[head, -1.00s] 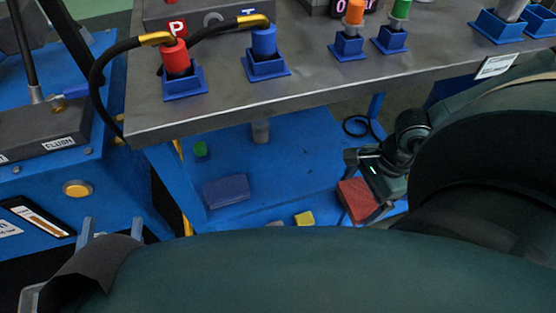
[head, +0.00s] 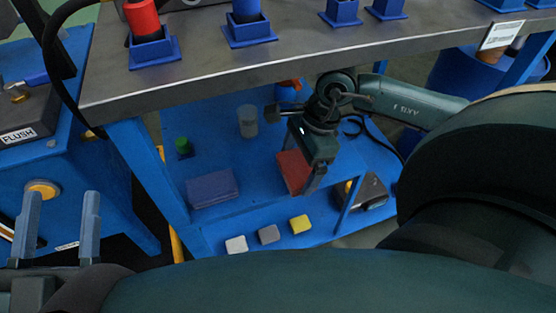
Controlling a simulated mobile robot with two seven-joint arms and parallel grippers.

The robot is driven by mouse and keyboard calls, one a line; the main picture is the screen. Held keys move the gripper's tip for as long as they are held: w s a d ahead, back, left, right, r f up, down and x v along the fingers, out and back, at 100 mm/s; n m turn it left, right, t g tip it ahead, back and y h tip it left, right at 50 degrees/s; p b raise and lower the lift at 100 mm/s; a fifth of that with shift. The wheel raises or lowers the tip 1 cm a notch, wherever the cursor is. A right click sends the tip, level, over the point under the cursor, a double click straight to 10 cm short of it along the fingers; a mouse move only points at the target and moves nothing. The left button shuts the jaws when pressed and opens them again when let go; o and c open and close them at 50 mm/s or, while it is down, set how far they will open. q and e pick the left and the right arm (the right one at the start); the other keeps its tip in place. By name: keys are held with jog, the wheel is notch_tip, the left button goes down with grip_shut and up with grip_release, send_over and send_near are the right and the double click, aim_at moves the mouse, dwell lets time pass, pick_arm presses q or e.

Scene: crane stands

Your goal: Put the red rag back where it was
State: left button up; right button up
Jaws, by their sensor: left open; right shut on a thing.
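The red rag (head: 291,172) is a flat red block-like piece in the head view, above the blue lower shelf (head: 240,205) of the bench. My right gripper (head: 305,180) is shut on it, and the gripper's body hides part of it. I cannot tell whether the rag touches the shelf. My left gripper (head: 62,230) is open and empty at the lower left, apart from the bench.
A dark blue folded piece (head: 211,188) lies left of the rag. A clear cup (head: 248,121) and green-capped item (head: 183,146) stand behind. The grey bench top (head: 290,60) overhangs.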

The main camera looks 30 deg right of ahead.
jog(key=w+a, duration=0.2)
jog(key=w, duration=0.2)
jog(key=shift+w+a+b, duration=0.1)
jog(key=shift+a+b, duration=0.25)
jog(key=shift+a, duration=0.05)
jog(key=shift+s+d+f+b, duration=0.2)
jog(key=shift+f+b, duration=0.25)
jog(key=shift+f, duration=0.3)
pick_arm(q)
notch_tip(320, 180, up, 2)
jog(key=shift+w+a+r+m+h, duration=0.1)
jog(key=shift+a+m+h, duration=0.05)
jog(key=shift+m+h, duration=0.9)
pick_arm(e)
jog(key=shift+f, duration=0.15)
jog(key=o, duration=0.6)
